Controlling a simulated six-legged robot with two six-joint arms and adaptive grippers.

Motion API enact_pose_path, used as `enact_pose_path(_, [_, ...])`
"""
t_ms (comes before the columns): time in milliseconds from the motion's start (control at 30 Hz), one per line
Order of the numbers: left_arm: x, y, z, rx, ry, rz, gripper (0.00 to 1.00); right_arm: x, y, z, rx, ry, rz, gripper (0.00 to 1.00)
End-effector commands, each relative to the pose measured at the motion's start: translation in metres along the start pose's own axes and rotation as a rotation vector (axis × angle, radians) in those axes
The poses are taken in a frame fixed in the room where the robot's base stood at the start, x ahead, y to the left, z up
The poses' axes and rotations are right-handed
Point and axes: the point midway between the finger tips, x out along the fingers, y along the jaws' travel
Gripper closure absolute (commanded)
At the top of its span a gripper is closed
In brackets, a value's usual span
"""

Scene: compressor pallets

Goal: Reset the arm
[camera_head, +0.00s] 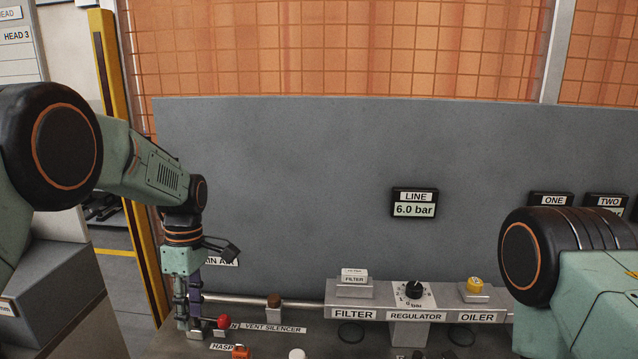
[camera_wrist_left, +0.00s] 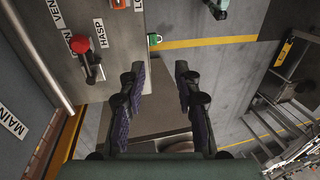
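My left arm (camera_head: 155,165) reaches in from the left of the head view, bent downward at the wrist. My left gripper (camera_head: 195,328) points down at the left end of the panel, beside a red knob (camera_head: 223,321). In the left wrist view the gripper (camera_wrist_left: 160,72) is open, with two dark fingers apart and nothing between them. The red knob also shows in the left wrist view (camera_wrist_left: 79,44), left of the fingers and apart from them. My right arm (camera_head: 600,290) fills the lower right of the head view. Its gripper is out of sight.
A grey board (camera_head: 300,180) stands behind the bench and carries a LINE gauge (camera_head: 414,204) reading 6.0 bar. A filter block (camera_head: 354,290), regulator knob (camera_head: 413,289) and oiler (camera_head: 476,286) sit between the arms. A green padlock (camera_wrist_left: 154,39) and yellow floor line (camera_wrist_left: 210,41) show below the left gripper.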

Motion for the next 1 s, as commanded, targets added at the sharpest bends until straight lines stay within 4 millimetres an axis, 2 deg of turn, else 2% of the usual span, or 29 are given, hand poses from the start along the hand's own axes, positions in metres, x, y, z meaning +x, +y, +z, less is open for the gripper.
enact_pose_path(67, [0.000,0.001,0.000,0.000,0.000,0.001,0.67,0.000,0.000,0.000,0.000,0.000,0.000,0.60])
enact_pose_path(367, [0.090,-0.008,0.005,0.192,-0.005,0.020,0.67,0.012,0.000,0.000,0.000,0.000,0.000,0.60])
enact_pose_path(567, [0.164,-0.031,0.010,0.369,-0.006,0.043,0.67,0.022,0.000,0.000,0.000,0.000,0.000,0.60])
enact_pose_path(667, [0.213,-0.055,0.015,0.492,-0.004,0.058,0.67,0.029,0.000,0.000,0.000,0.000,0.000,0.60])
enact_pose_path(800, [0.276,-0.099,0.023,0.683,0.007,0.086,0.67,0.040,0.000,0.000,0.000,0.000,0.000,0.60])
enact_pose_path(1000, [0.341,-0.175,0.034,0.954,0.036,0.122,0.67,0.055,0.000,0.000,0.000,0.000,0.000,0.60])
